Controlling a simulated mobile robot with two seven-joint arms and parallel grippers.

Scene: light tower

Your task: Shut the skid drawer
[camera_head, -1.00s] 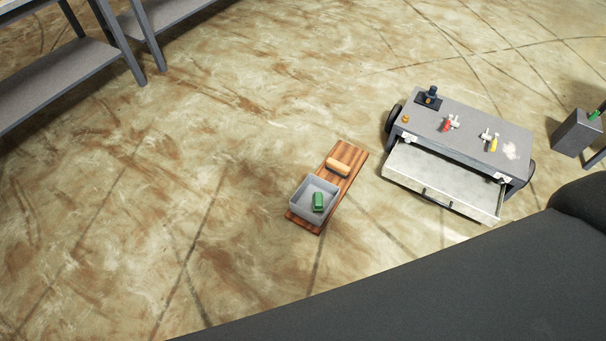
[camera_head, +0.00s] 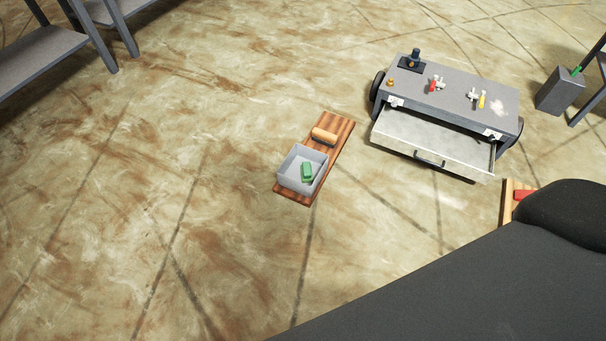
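The skid (camera_head: 452,88) is a low grey wheeled unit at the upper right of the head view. Its drawer (camera_head: 430,144) is pulled out at the front and looks empty, with a dark handle (camera_head: 429,159) on its front face. Small fittings sit on the skid's top: a dark blue one, a red-handled one, a yellow-handled one and a small orange knob. Neither of my grippers shows. A large dark shape at the lower right, probably part of my own body, covers that corner.
A wooden board (camera_head: 336,128) on the floor holds a grey bin (camera_head: 289,173) with a green item, and a wooden-handled thing. A grey box (camera_head: 560,92) stands right of the skid. Shelving (camera_head: 45,55) is at upper left.

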